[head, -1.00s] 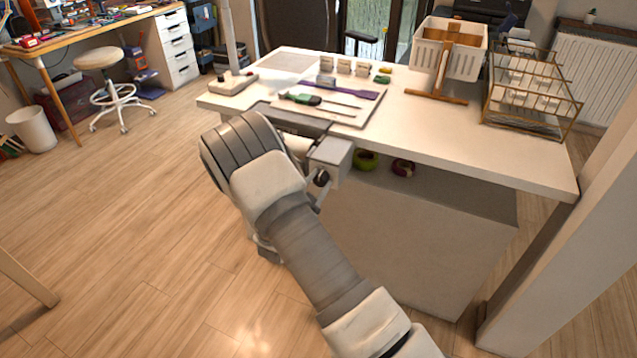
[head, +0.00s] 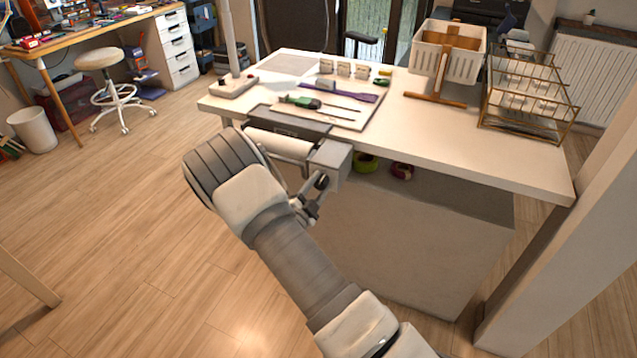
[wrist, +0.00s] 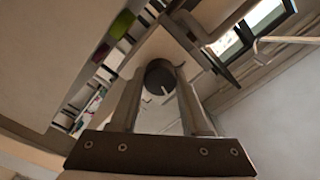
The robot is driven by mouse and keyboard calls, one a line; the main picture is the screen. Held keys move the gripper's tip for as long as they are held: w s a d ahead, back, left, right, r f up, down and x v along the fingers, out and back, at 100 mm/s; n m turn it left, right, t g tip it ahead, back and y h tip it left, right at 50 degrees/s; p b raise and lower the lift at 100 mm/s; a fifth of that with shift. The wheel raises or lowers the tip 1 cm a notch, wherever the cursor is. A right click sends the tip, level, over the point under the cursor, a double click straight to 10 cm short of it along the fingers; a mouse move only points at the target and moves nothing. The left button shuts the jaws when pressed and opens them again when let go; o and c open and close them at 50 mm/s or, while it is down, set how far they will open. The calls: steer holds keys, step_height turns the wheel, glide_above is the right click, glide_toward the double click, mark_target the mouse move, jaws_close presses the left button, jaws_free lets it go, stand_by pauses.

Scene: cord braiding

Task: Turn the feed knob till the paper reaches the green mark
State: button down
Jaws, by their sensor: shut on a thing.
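The paper feed device hangs at the table's front edge in the head view. It has a white paper roll (head: 279,144) and a grey end box (head: 331,160). The dark round feed knob (head: 321,181) sticks out below the box. My gripper (head: 316,190) is at the knob, partly hidden by my wrist. In the wrist view the two fingers of my gripper (wrist: 160,88) are closed on either side of the dark knob (wrist: 158,72). I cannot make out the green mark or the paper's edge.
The white table (head: 420,125) holds a tool board (head: 335,112) with a green-handled tool, a white basket (head: 448,50) and a wire rack (head: 525,95). A green roll (head: 366,162) and a dark red roll (head: 402,171) sit under the tabletop. Open floor lies to the left.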

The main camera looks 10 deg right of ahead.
steer(key=m+p, duration=0.1)
steer(key=m, duration=0.3)
steer(key=shift+m+p, duration=0.3)
steer(key=shift+p, duration=0.05)
steer(key=m+p, duration=0.1)
steer(key=m, duration=0.2)
steer(key=shift+m, duration=0.4)
steer(key=m+p, duration=0.1)
steer(key=m, duration=1.1)
steer(key=shift+f+m+p, duration=0.1)
steer(key=shift+m+p, duration=0.2)
steer(key=shift+p, duration=0.1)
steer(key=m, duration=0.3)
steer(key=shift+m, duration=0.3)
steer(key=m, duration=0.3)
steer(key=shift+m, duration=0.3)
steer(key=shift+a+m, duration=0.1)
steer(key=shift+m, duration=1.8)
